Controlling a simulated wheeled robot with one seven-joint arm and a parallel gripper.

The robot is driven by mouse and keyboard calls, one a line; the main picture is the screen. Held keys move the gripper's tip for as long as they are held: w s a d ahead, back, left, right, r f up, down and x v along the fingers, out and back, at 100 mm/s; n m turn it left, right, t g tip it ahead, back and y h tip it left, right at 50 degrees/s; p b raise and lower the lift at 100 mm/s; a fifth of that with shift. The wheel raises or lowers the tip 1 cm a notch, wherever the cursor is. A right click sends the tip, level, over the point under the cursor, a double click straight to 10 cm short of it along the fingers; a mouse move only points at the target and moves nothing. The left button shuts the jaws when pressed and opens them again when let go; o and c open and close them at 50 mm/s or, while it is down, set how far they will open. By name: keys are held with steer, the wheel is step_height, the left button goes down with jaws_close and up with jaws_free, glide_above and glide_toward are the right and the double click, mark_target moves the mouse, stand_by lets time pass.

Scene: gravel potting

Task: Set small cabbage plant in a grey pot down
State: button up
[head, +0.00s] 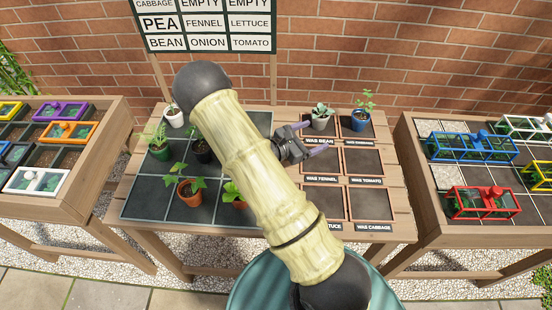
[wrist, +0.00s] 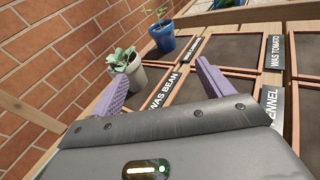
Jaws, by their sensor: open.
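The small cabbage plant in a grey pot (head: 320,123) stands upright at the back of the table, in the square labelled "WAS BEAN" (head: 320,141). In the wrist view the grey pot (wrist: 132,78) shows pale grey-green leaves and is just beyond the left finger, which hides part of it. My gripper (head: 314,138) has purple fingers, held apart with nothing between them. In the wrist view my gripper (wrist: 160,85) points toward the labelled squares, with the pot near its left side. I cannot tell whether the left finger touches the pot.
A blue pot (head: 361,122) with a plant stands in the square to the right. The lower framed squares (head: 363,162) are empty. Several potted plants, including a terracotta pot (head: 191,195), stand on dark tiles at left. A brick wall and sign (head: 205,24) are behind.

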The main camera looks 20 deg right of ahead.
steer(key=s+m+g+y, duration=0.1)
steer(key=s, duration=0.1)
steer(key=s+r+m+g, duration=0.1)
steer(key=s+m, duration=0.1)
steer(key=s+a+m+g+y, duration=0.1)
steer(key=s+g, duration=0.1)
steer(key=shift+r+m+y, duration=0.15)
steer(key=shift+m+y, duration=0.15)
steer(key=shift+m, duration=0.1)
steer(key=s+a+m+y, duration=0.1)
steer(key=s, duration=0.1)
steer(key=s+a+m+g+y, duration=0.1)
steer(key=s+a+m+y, duration=0.2)
steer(key=a+m+y, duration=0.1)
steer(key=shift+s+r+g, duration=0.4)
steer(key=s+a+r+m+t+y, duration=0.1)
steer(key=a+r+m+t+y, duration=0.4)
steer(key=a+r+m+y, duration=0.3)
steer(key=a, duration=0.4)
steer(key=shift+s+a+m+t+y, duration=0.25)
steer(key=shift+a+m+t+y, duration=0.05)
steer(key=shift+a+m, duration=0.1)
